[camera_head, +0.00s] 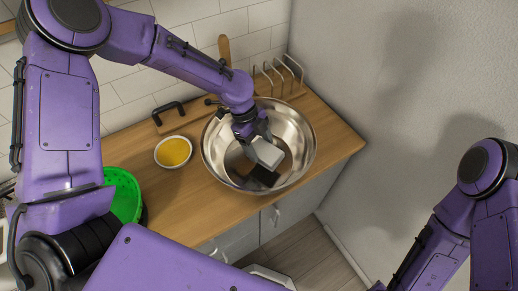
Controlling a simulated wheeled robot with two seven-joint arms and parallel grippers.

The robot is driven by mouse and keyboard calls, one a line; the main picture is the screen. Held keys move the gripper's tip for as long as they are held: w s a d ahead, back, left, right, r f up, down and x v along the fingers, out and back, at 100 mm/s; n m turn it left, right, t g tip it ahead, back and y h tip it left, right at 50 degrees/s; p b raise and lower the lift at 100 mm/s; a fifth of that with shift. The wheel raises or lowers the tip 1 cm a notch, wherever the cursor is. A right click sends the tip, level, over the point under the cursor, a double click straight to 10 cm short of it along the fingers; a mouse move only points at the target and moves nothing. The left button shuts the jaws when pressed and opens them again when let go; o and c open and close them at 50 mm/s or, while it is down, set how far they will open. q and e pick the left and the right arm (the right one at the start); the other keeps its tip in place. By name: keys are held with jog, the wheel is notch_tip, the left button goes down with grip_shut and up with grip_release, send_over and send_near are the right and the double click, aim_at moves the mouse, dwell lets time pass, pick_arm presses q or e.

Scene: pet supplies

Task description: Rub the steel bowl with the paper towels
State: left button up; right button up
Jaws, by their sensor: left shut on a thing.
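The steel bowl (302,128) is wide and shiny and stands on the wooden counter. My left gripper (255,140) reaches down inside the bowl. It is shut on a white block-like piece, which appears to be the paper towels (268,153). The towels are tilted over the bowl's inner floor, near the front right of its middle. I cannot tell whether they touch the steel. A dark patch, perhaps a shadow or reflection, lies just below them. My right arm shows at the lower right, but its gripper is out of view.
A small white bowl with yellow contents (173,152) stands left of the steel bowl. A green perforated basket (123,194) is at the far left. The wall bounds the right.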

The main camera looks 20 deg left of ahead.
pick_arm(q)
jog(key=shift+r, duration=0.15)
jog(key=shift+r, duration=1.5)
